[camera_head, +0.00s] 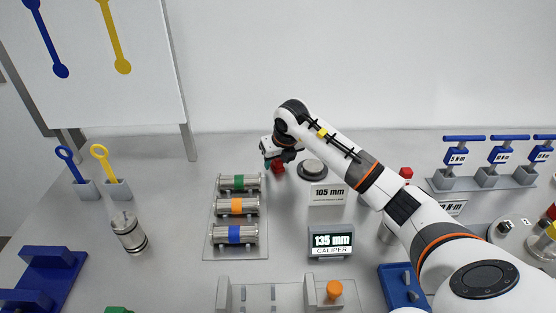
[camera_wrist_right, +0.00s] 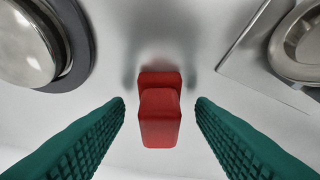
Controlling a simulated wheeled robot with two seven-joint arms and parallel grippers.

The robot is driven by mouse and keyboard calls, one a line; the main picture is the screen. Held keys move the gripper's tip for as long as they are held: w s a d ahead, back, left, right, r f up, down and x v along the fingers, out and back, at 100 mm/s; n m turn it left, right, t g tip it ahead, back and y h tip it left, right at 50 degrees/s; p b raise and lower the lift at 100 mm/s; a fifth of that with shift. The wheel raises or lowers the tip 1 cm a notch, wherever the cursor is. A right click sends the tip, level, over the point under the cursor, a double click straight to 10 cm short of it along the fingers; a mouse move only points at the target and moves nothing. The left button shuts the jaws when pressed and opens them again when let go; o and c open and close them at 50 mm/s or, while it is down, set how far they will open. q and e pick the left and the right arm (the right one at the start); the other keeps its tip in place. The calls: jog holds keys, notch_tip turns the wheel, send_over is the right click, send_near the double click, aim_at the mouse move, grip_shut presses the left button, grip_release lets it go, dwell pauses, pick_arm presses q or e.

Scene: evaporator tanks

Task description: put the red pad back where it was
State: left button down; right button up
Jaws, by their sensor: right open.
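The red pad (camera_head: 278,168) is a small red block on the light table towards the back, just left of a dark round disc. My right gripper (camera_head: 269,162) is at it, reaching in from the right. In the right wrist view the red pad (camera_wrist_right: 160,118) sits between the two green ribbed fingers of the open right gripper (camera_wrist_right: 160,115). There is a gap on each side, so neither finger touches it. My left gripper is not in view.
The round disc (camera_head: 312,167) stands close right of the pad, with a 105 mm sign (camera_head: 328,194) in front. A rack (camera_head: 236,250) of banded cylinders is in front left. A 135 mm caliper display (camera_head: 331,241) and another red-topped item (camera_head: 406,173) are further right.

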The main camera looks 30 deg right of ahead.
jog(key=b+v, duration=0.1)
jog(key=v, duration=1)
jog(key=shift+s+r, duration=0.2)
jog(key=shift+r, duration=0.15)
